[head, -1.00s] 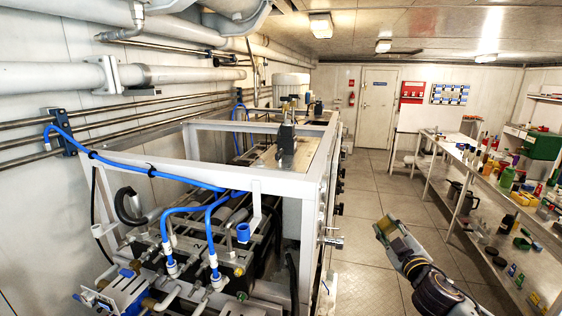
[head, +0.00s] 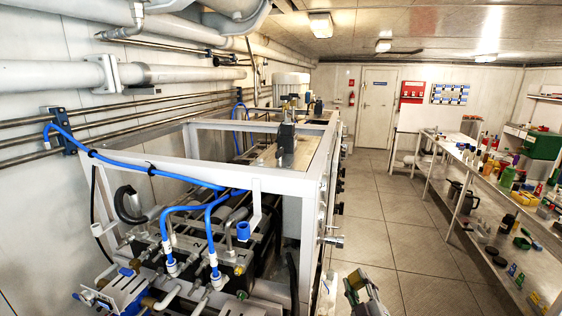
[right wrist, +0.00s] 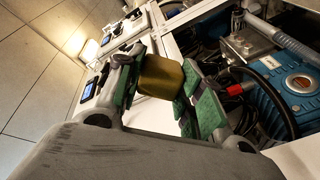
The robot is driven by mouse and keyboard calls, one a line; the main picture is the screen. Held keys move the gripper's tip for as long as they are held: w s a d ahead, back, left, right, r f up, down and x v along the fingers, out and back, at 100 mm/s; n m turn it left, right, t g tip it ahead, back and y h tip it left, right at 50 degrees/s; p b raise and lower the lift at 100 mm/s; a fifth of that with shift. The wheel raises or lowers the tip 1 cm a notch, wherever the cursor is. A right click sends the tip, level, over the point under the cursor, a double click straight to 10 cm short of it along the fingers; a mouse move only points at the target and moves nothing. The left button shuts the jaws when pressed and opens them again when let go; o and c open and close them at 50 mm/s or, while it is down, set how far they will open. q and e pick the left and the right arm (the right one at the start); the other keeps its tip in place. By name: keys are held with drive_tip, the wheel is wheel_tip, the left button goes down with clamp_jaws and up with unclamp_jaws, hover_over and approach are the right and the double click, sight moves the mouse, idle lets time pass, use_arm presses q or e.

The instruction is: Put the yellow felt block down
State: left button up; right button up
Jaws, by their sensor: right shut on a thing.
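The yellow felt block (right wrist: 160,77) shows in the right wrist view as a dull mustard block with rounded edges. My right gripper (right wrist: 164,84) is shut on it, with green-padded fingers at its two sides. A pale surface lies beyond the block in that view; whether the block touches it I cannot tell. In the head view my right gripper (head: 355,285) is low in the picture, just right of the white frame's near corner, and the block cannot be made out clearly there. My left gripper is not in view.
The white machine frame (head: 270,184) with blue hoses fills the left and middle. A long bench (head: 455,160) with bottles and small items runs along the right. Tiled floor (head: 400,215) lies clear between them. A blue motor (right wrist: 292,92) shows in the right wrist view.

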drive_tip(key=shift+s+a+f, duration=0.15)
drive_tip(key=shift+s+f, duration=0.35)
drive_tip(key=shift+f, duration=0.35)
drive_tip(key=shift+s+a+f, duration=0.1)
drive_tip(key=shift+s+f, duration=0.4)
drive_tip(key=shift+f, duration=0.3)
drive_tip(key=s+f, duration=0.4)
drive_tip(key=f, duration=0.2)
drive_tip(key=shift+s, duration=0.35)
idle(0.9)
